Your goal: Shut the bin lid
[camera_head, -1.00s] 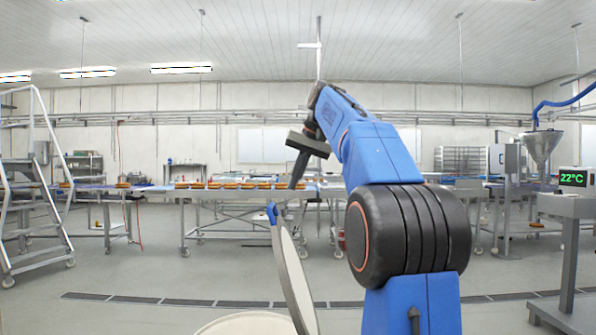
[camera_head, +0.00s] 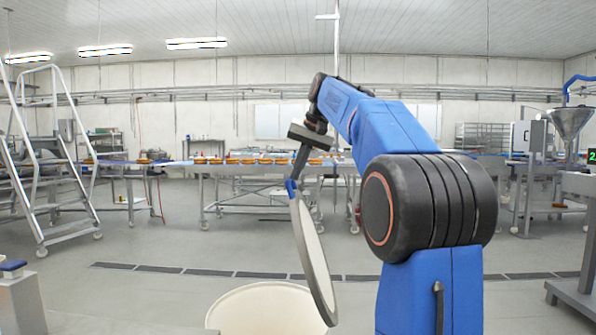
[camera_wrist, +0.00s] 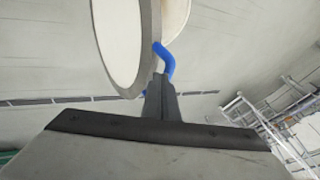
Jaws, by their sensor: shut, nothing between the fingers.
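The bin (camera_head: 262,312) is a round, pale cream tub at the bottom of the head view, partly cut off by the frame edge. Its round lid (camera_head: 314,255), pale inside with a grey rim, stands raised steeply at the bin's right side. A blue handle (camera_head: 291,187) sticks up from the lid's top edge. My gripper (camera_head: 297,176) is shut and empty, pointing down, with its tips right at the handle. In the wrist view the fingertips (camera_wrist: 160,84) meet or nearly meet the blue handle (camera_wrist: 166,62), with the lid (camera_wrist: 124,40) beyond. Contact is hard to tell.
A conveyor table (camera_head: 260,163) with several round items runs across the back. A metal stair (camera_head: 45,165) stands at left, and a grey block with a blue top (camera_head: 14,268) at lower left. A grey stand (camera_head: 580,240) is at right. The floor around the bin looks clear.

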